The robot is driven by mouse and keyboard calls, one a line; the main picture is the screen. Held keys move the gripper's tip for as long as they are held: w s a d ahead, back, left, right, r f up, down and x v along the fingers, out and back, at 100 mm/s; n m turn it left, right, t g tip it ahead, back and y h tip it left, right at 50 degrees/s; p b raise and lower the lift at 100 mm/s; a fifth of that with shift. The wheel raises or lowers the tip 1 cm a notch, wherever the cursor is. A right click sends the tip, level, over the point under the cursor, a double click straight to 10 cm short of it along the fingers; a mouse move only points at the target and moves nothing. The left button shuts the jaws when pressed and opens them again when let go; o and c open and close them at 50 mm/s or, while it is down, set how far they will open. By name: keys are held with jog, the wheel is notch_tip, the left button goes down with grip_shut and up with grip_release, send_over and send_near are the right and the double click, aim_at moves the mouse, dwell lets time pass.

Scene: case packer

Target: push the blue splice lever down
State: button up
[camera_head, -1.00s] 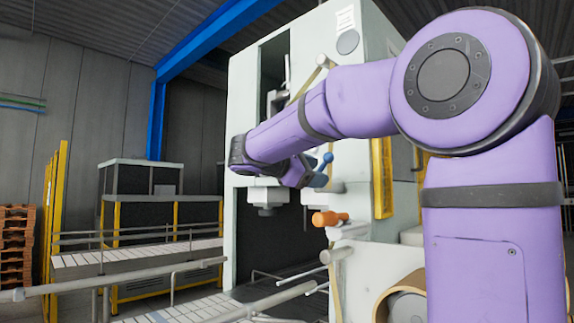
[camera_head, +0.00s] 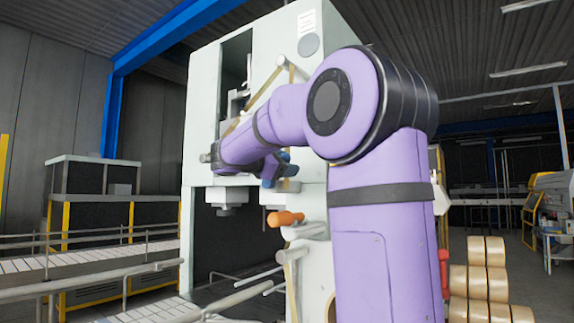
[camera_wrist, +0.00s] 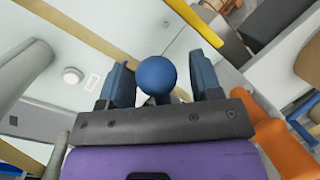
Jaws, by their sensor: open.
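The blue splice lever shows in the wrist view as a round blue ball knob (camera_wrist: 156,74) with a short dark stem below it. My gripper (camera_wrist: 161,88) is open, with one dark blue-grey finger on each side of the knob. Gaps show on both sides, so neither finger appears to touch it. In the head view my gripper (camera_head: 271,169) is at the front of the pale machine, above an orange lever (camera_head: 286,218). There the blue lever and the blue fingers overlap, and I cannot clearly tell them apart.
The pale machine cabinet (camera_head: 205,110) stands behind my gripper. The orange lever also shows at the lower right of the wrist view (camera_wrist: 284,148). Conveyor rails (camera_head: 150,280) run at the lower left. Stacked tan rolls (camera_head: 485,282) stand at the right.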

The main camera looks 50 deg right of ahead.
jog(key=shift+d, duration=0.35)
jog(key=shift+c, duration=0.4)
grip_shut()
jog(key=shift+s, duration=0.1)
jog(key=shift+s+f+m+t+y, duration=0.3)
jog(key=shift+f+m, duration=0.55)
jog(key=shift+m, duration=0.5)
jog(key=shift+s+f+m+t+y, duration=0.25)
jog(key=shift+s+f+m+y, duration=0.15)
jog(key=shift+f+m, duration=0.7)
jog(key=shift+s+f+m+t+y, duration=0.35)
jog(key=shift+f+m, duration=0.3)
jog(key=shift+m, duration=0.9)
jog(key=shift+f, duration=0.1)
